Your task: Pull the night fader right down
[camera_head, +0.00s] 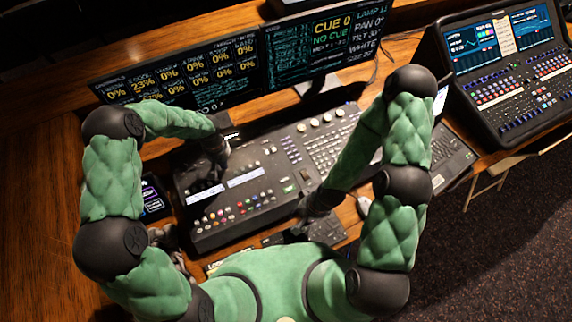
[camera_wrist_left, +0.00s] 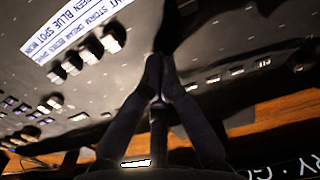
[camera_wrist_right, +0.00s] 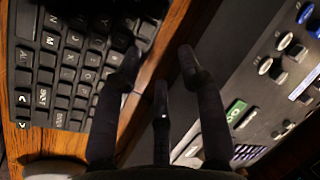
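The lighting desk (camera_head: 270,165) lies between my arms. Its pale label strips (camera_head: 245,178) carry small text. In the left wrist view, one strip (camera_wrist_left: 75,25) shows words such as STORM and DREAM, with a row of light caps (camera_wrist_left: 72,63) beside it. I cannot make out a whole NIGHT label or pick out the night fader. My left gripper (camera_head: 207,183) is over the desk's left part; in its wrist view its fingertips (camera_wrist_left: 160,78) are together, with no held thing visible. My right gripper (camera_head: 302,226) is open and empty; its fingers (camera_wrist_right: 159,66) show in its wrist view.
A black keyboard (camera_wrist_right: 65,65) lies beside the desk's front edge, below my right gripper. Two monitors (camera_head: 180,72) stand behind the desk. A laptop (camera_head: 450,150) and a second console (camera_head: 515,85) are to the right. A white mouse (camera_head: 363,205) is near my right arm.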

